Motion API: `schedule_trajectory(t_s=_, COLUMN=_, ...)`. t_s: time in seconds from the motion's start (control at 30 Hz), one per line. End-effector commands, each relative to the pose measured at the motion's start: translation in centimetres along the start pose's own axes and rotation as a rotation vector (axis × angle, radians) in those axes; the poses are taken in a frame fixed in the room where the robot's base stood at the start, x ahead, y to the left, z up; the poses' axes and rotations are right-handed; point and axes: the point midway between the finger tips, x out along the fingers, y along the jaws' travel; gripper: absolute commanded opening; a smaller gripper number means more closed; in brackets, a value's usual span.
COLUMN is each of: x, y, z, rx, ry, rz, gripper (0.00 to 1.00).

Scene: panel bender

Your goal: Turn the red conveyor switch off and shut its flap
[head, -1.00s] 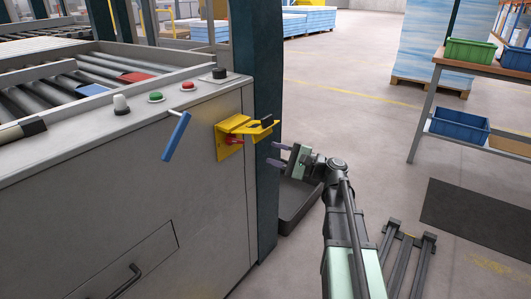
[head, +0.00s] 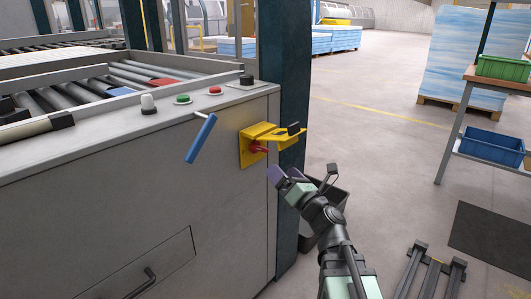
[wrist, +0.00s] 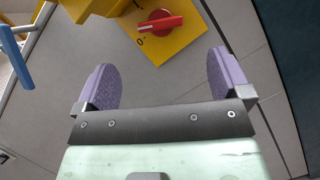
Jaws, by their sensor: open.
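The red conveyor switch (head: 257,147) sits on a yellow plate on the machine's side, below a yellow flap (head: 285,138) that sticks out, raised, with a black tab at its outer end. In the wrist view the switch (wrist: 160,23) shows ahead of and between the fingers; its handle lies nearly level, slightly tilted, and a 0 mark is printed at its lower left. The flap (wrist: 92,8) shows at the top left, partly cut off. My gripper (wrist: 163,80) has its two purple pads wide apart with nothing between them. In the head view my gripper (head: 288,176) is just right of and below the switch, apart from it.
A blue lever (head: 200,138) juts out left of the switch. Buttons line the machine's top edge. A dark post (head: 292,90) stands behind the flap, with a dark bin (head: 340,197) on the floor beside it.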

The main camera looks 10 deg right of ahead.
Motion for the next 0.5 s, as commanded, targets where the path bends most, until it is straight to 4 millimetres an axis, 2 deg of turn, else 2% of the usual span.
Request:
schedule_trajectory(t_s=0.1, x=3.0, y=0.1, z=0.4, rx=-0.001, ry=0.002, rz=0.003, gripper=0.96)
schedule_trajectory(t_s=0.3, x=7.7, y=0.1, z=0.3, rx=-0.003, ry=0.003, rz=0.003, gripper=0.96)
schedule_trajectory(t_s=0.4, x=9.0, y=0.1, z=0.2, rx=-0.002, ry=0.002, rz=0.003, gripper=0.96)
schedule_trajectory(t_s=0.5, x=9.6, y=0.1, z=0.1, rx=-0.003, ry=0.002, rz=0.002, gripper=0.96)
